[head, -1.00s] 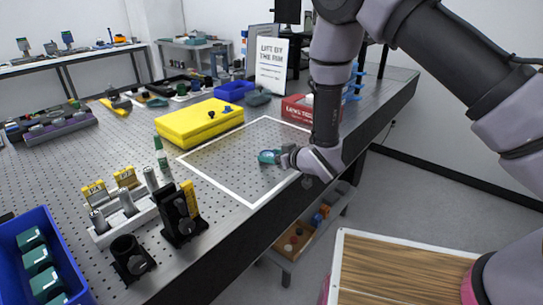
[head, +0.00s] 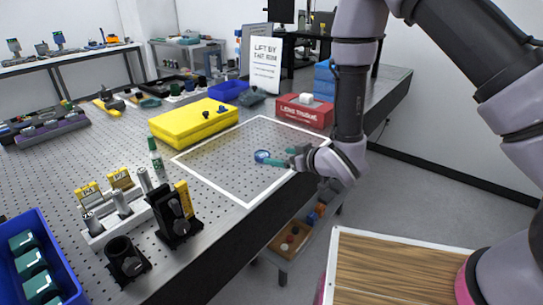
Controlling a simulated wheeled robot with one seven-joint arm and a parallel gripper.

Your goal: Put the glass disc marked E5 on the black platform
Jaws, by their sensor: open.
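A small round glass disc with a blue-teal rim (head: 262,156) shows inside the white-outlined square on the perforated table. Its marking is too small to read, so I cannot tell if it is E5. My gripper (head: 280,159) is open, with its teal fingers just right of the disc and pointing at it. I cannot tell whether a fingertip still touches the disc. No black platform can be made out for certain; a black holder (head: 176,217) stands at the front of the table.
A yellow case (head: 193,122) lies behind the white square (head: 240,196). A red box (head: 304,111) and an upright sign (head: 265,64) stand at the back. A green-white bottle (head: 156,156) and a blue bin (head: 38,262) are at left. The square is otherwise clear.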

